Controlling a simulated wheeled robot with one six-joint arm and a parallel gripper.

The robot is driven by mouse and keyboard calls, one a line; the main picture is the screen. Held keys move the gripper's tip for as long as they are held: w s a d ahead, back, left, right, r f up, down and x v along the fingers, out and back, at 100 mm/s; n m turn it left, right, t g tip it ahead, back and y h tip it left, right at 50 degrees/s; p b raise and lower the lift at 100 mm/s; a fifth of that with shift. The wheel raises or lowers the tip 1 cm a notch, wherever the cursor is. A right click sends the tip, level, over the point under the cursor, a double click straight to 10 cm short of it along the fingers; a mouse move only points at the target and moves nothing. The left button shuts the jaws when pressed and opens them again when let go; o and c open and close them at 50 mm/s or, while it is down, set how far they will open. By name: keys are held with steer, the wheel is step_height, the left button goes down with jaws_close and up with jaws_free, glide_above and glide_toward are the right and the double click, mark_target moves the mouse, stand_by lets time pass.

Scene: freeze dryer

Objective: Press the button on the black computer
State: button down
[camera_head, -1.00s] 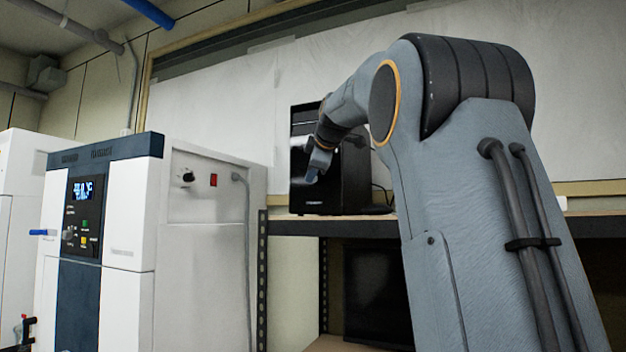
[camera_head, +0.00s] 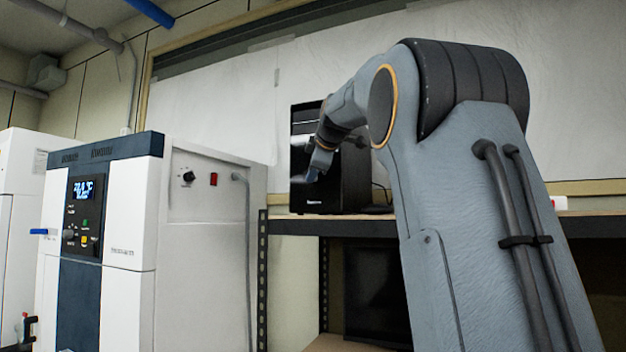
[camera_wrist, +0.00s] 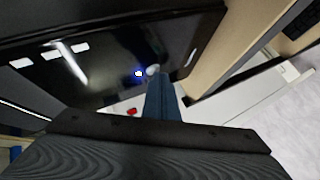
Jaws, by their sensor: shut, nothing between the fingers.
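The black computer (camera_head: 312,199) stands upright on the wooden shelf, partly hidden by my arm. In the wrist view its glossy black front (camera_wrist: 110,50) fills the upper left. A small blue-lit spot (camera_wrist: 139,73) and a round silver button (camera_wrist: 152,70) show on that front. My gripper (camera_head: 313,176) is in front of the computer. In the wrist view my gripper (camera_wrist: 159,78) is shut and empty, its blue fingertips very near the silver button. I cannot tell whether they touch it.
The wooden shelf (camera_head: 290,216) has a dark metal frame. A dark screen-like box (camera_head: 375,295) sits on the level below. The white and blue freeze dryer (camera_head: 125,240) stands to the left, with a gap between it and the computer.

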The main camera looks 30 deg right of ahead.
steer(key=shift+s+a+b, duration=0.3)
steer(key=shift+a, duration=0.1)
steer(key=shift+a, duration=0.1)
steer(key=shift+s+a+b, duration=0.7)
steer(key=shift+s+a, duration=0.25)
steer(key=shift+a, duration=0.2)
steer(key=shift+s+a+b, duration=0.65)
steer(key=shift+s+a, duration=0.3)
steer(key=shift+a, duration=0.2)
